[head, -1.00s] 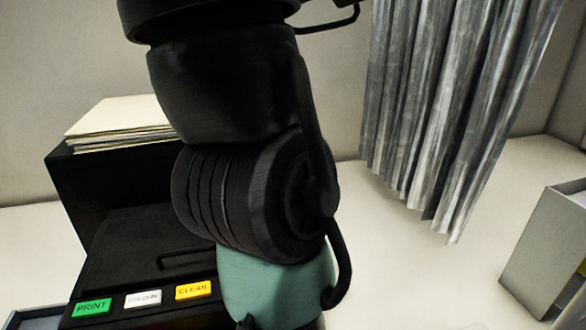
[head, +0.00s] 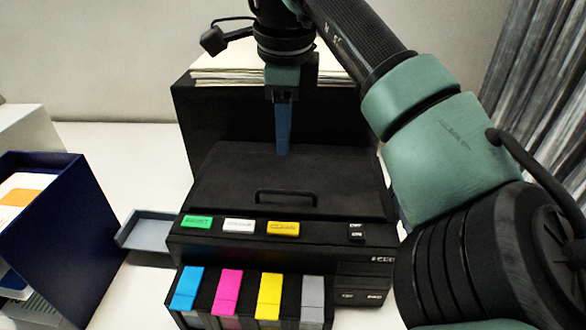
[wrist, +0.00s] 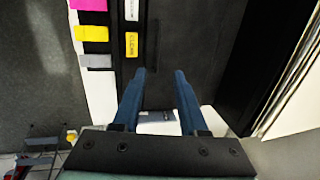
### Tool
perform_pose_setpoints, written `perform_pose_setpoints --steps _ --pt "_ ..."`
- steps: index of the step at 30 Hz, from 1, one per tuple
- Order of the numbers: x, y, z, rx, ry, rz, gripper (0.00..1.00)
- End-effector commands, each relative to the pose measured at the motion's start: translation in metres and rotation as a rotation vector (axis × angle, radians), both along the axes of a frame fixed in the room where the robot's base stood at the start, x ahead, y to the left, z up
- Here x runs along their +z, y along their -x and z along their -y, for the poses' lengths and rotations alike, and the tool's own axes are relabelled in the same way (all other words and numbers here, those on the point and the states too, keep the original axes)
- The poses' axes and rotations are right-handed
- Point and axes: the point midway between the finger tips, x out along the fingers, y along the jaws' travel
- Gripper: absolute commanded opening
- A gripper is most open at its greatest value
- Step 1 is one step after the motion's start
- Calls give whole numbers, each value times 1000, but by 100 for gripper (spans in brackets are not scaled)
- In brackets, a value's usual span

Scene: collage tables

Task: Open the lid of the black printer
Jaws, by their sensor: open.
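The black printer (head: 220,180) stands on the white table, with its flat lid (head: 320,180) lying closed on top. A raised bar handle (head: 286,198) sits near the lid's front edge, and it also shows dark in the wrist view (wrist: 153,50). My gripper (head: 283,150) points down above the rear part of the lid, behind the handle. In the wrist view my gripper (wrist: 160,75) has its two blue fingers apart with nothing between them. In the head view one finger hides the other, and the gap between fingertips and lid is hard to judge.
Green, white and yellow buttons (head: 283,229) line the printer's front, above coloured cartridges (head: 228,290). Paper (head: 215,68) is stacked at the printer's back. A grey tray (head: 150,232) juts out left, near a dark blue file box (head: 62,225). A curtain (head: 540,90) hangs at right.

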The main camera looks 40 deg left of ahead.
Motion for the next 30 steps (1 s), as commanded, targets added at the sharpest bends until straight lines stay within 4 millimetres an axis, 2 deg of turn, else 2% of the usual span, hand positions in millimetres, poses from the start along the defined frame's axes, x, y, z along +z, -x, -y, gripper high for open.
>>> perform_pose_setpoints --steps 3,8,21,25,30 --pt "-3 -6 11 -14 48 11 42" --pt "-22 -8 9 -14 50 5 42" --pt "-103 -20 -2 -12 45 4 42" --pt "-118 -23 -3 -13 44 5 42" --pt "-126 -25 -4 -12 43 8 42"
